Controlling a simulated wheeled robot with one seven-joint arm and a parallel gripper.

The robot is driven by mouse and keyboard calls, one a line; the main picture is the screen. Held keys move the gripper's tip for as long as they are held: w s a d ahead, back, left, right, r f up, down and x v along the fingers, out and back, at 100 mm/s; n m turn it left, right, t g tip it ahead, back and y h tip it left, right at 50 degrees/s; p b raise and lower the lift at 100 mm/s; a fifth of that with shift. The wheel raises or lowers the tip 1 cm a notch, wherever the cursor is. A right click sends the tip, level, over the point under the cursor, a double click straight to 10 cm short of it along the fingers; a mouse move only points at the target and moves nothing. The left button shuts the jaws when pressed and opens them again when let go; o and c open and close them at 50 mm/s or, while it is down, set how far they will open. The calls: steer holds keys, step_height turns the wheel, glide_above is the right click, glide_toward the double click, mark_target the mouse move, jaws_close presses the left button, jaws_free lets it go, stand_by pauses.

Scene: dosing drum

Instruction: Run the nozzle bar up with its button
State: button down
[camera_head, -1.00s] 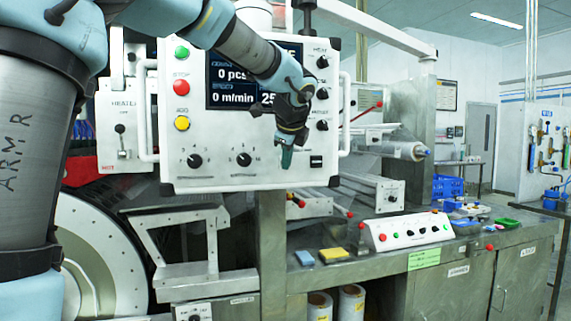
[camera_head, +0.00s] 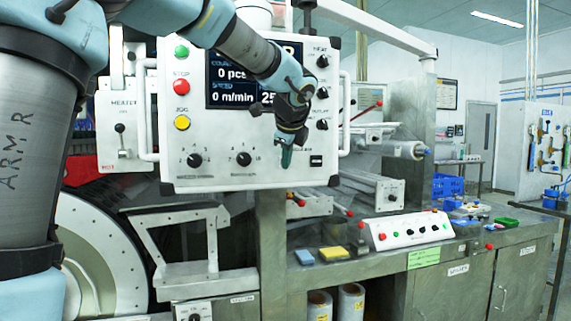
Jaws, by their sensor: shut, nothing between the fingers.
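My gripper (camera_head: 287,158) is shut and empty. It points down in front of the lower right part of the white control panel (camera_head: 240,176), left of a small black switch (camera_head: 316,160). My arm covers part of the panel and its screen (camera_head: 228,88). A lower sloped panel (camera_head: 408,229) on the bench carries a red button, several black ones and other small controls. Which control belongs to the nozzle bar cannot be told, as the labels are too small. The nozzle bar itself cannot be told apart for sure.
Green (camera_head: 182,51), red (camera_head: 181,86) and yellow (camera_head: 182,122) buttons line the panel's left side. A large drum (camera_head: 95,250) stands at lower left. Blue and yellow sponges (camera_head: 333,253) lie on the bench. A white handle (camera_head: 344,115) stands out at the panel's right edge.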

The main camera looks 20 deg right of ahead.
steer(key=shift+s+a, duration=0.1)
steer(key=shift+s, duration=0.6)
steer(key=s, duration=0.4)
steer(key=shift+s+a+b, duration=0.3)
steer(key=shift+s+b, duration=0.05)
steer(key=shift+b, duration=0.05)
stand_by(0.3)
